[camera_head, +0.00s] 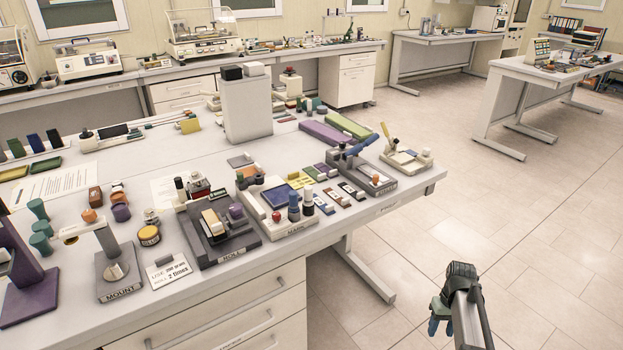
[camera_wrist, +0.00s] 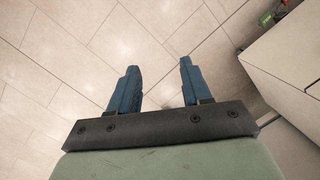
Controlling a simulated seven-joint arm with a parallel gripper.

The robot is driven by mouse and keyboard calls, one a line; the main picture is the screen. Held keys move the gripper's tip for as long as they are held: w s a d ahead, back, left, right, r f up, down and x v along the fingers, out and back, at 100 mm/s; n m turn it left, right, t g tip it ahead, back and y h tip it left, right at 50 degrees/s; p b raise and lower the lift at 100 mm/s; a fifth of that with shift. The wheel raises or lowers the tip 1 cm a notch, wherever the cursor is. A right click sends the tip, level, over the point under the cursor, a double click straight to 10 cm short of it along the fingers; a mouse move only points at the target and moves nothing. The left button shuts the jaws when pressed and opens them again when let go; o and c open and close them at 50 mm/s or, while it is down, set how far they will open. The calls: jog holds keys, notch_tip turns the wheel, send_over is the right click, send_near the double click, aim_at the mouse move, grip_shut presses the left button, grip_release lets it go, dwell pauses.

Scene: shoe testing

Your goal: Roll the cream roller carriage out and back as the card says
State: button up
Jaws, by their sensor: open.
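The cream roller carriage (camera_head: 214,223) sits on the dark ROLL station (camera_head: 240,246) near the front edge of the table, with a purple knob (camera_head: 236,211) beside it. A small white card (camera_head: 168,271) stands left of the station; it reads "ROLL 2 times", and its upper line is hard to read. My gripper (camera_head: 437,318) is out over the floor at the lower right, well away from the table. In the wrist view its two blue fingers (camera_wrist: 157,82) are apart with nothing between them, over floor tiles.
The MOUNT stand (camera_head: 118,275) is left of the card. The MARK station (camera_head: 285,222), stamps and small blocks crowd the right side. A tall grey box (camera_head: 246,108) stands behind. The floor (camera_head: 480,240) between my gripper and the table is clear.

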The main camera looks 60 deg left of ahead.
jog(key=s+a+r+n+t+y, duration=0.1)
jog(key=s+a+r+n, duration=0.15)
jog(key=a+r, duration=0.85)
jog(key=s+a+r+n, duration=0.2)
jog(key=s+a+r, duration=0.1)
jog(key=a+r, duration=0.8)
notch_tip(320, 180, up, 28)
jog(key=n+g+y, duration=0.1)
jog(key=n+g, duration=0.3)
jog(key=n, duration=1.4)
send_over(180, 188)
jog(key=w, duration=0.5)
jog(key=x, duration=1.3)
jog(key=shift+w+a+f, duration=0.1)
jog(key=shift+w+f, duration=0.05)
jog(key=shift+w, duration=0.05)
grip_shut()
